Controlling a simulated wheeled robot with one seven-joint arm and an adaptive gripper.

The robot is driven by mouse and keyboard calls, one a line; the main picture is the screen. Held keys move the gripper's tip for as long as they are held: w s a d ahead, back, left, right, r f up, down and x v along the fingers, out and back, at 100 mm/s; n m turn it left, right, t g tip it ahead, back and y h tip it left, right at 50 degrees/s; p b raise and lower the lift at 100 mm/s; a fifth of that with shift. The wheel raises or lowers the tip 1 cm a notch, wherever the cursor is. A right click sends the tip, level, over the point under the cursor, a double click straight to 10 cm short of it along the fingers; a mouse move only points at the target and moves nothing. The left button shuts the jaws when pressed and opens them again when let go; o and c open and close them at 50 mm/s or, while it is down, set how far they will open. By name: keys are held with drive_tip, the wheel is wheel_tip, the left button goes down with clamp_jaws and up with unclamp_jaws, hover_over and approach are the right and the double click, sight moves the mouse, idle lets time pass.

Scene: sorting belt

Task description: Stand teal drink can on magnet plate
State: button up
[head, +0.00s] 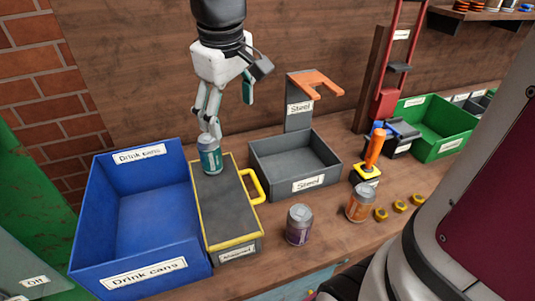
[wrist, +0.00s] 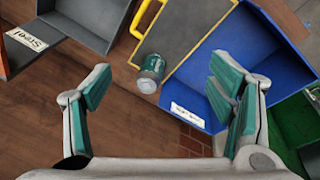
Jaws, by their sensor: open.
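The teal drink can (head: 210,156) stands upright at the far end of the dark magnet plate (head: 231,208), which has a yellow rim and a yellow handle. In the wrist view the can (wrist: 150,68) shows at the corner of the plate (wrist: 183,30), near the blue bin. My gripper (head: 231,113) is above the can with its fingers spread. One finger overlaps the can's top in the head view; I cannot tell whether they touch. In the wrist view my open gripper (wrist: 165,82) has nothing between its fingertips, and the can appears beyond them.
A blue "Drink cans" bin (head: 145,216) is left of the plate, and a grey "Steel" bin (head: 294,160) right. A purple can (head: 299,225) and an orange can (head: 361,202) stand in front.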

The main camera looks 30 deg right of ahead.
drive_tip(key=s+f+m+t+y, duration=0.1)
drive_tip(key=s+m, duration=0.3)
drive_tip(key=s, duration=1.3)
drive_tip(key=shift+f+t, duration=0.15)
drive_tip(key=shift+t, duration=0.45)
